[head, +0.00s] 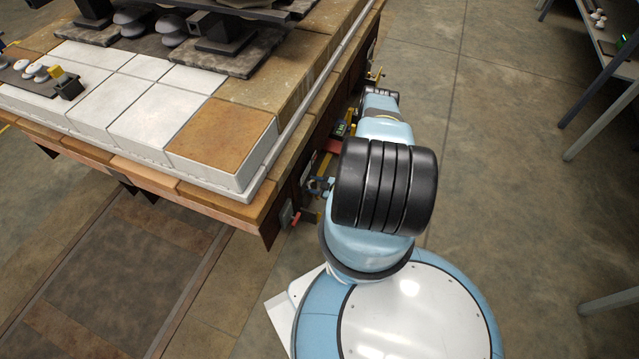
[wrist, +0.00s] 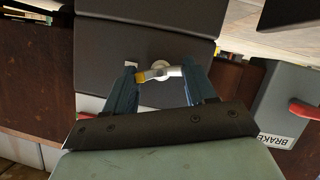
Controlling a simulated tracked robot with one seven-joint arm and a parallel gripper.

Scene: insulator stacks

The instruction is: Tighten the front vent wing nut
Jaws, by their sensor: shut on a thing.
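The vent wing nut (wrist: 158,74) shows in the wrist view. It has a round pale hub on a dark box-like panel (wrist: 115,52), with one wing yellow and the other silvery. My gripper (wrist: 161,70) is shut on the wing nut, with one blue-grey finger at each side of the wings. The wings lie nearly level across the picture, slightly tilted. In the head view my arm hides the gripper and the wing nut from sight.
A grey box marked BRAKE (wrist: 287,105) with a red handle (wrist: 305,110) sits right of my gripper. The cart (head: 190,180) carries white blocks and brown bricks beside my arm. A workbench (head: 615,60) stands at the right. The floor between is clear.

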